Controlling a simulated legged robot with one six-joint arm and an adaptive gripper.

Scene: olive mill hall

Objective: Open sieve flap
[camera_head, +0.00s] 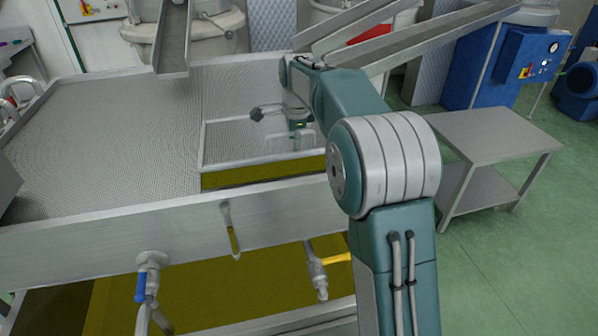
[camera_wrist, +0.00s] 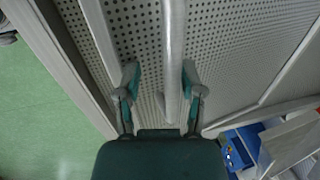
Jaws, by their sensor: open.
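The sieve flap (camera_head: 240,137) is a framed perforated metal panel in the sieve top of the steel tank. It looks tilted up, with a strip of dark yellow oil (camera_head: 255,177) open below its front edge. My gripper (camera_wrist: 160,78) is open, with its two fingers apart on either side of a pale round bar (camera_wrist: 174,40) that runs over the perforated sheet. I cannot tell whether the fingers touch the bar. In the head view my gripper (camera_head: 264,113) is small above the flap, and my arm hides the flap's right side.
The fixed sieve sheet (camera_head: 110,135) lies left of the flap. The tank's front wall (camera_head: 90,248) carries a blue-handled valve (camera_head: 145,280) and a yellow-handled one (camera_head: 318,272). A metal chute (camera_head: 174,40) hangs behind.

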